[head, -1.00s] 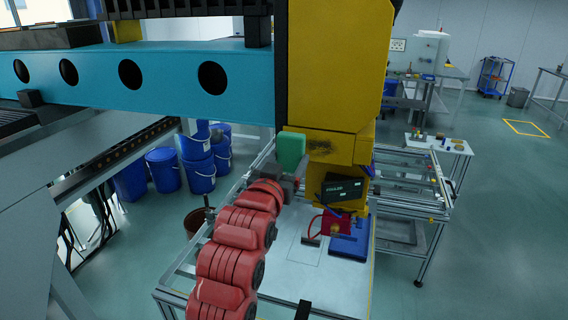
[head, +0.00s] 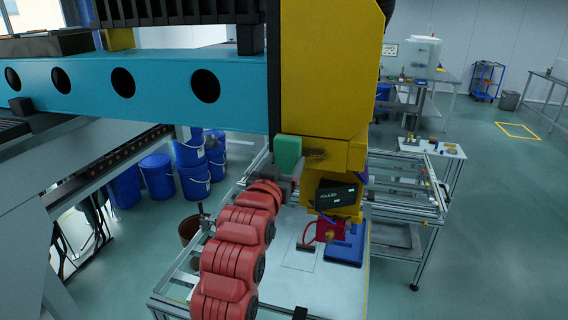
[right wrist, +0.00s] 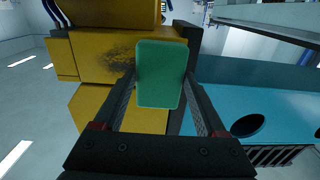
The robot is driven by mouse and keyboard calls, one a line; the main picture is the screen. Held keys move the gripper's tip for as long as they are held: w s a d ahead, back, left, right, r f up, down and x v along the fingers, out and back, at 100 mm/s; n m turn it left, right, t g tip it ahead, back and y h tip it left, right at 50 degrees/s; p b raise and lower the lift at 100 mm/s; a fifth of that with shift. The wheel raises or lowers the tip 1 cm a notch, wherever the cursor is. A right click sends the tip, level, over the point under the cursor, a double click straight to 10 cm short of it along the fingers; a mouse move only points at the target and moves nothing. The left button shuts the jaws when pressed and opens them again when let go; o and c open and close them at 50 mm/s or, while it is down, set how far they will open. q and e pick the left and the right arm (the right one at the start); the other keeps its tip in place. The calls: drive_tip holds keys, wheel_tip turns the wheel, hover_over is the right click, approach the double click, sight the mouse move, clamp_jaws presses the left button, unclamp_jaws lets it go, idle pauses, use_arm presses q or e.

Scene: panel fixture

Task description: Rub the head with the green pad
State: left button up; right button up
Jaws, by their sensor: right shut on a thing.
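The yellow machine head (head: 328,70) hangs from the blue beam and has a dark smudge (head: 317,154) low on its face. The smudge also shows in the right wrist view (right wrist: 112,62), left of the pad. My right gripper (head: 289,176), at the end of my red arm, is shut on the green pad (head: 287,154). In the right wrist view the pad (right wrist: 160,85) stands upright between the two fingers, in front of the yellow head. I cannot tell whether the pad touches it. My left gripper is not in view.
The blue beam (head: 160,85) runs left from the head. Blue buckets (head: 192,165) stand at left.

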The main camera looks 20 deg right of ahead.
drive_tip(key=shift+b+x, duration=0.4)
drive_tip(key=shift+x, duration=0.45)
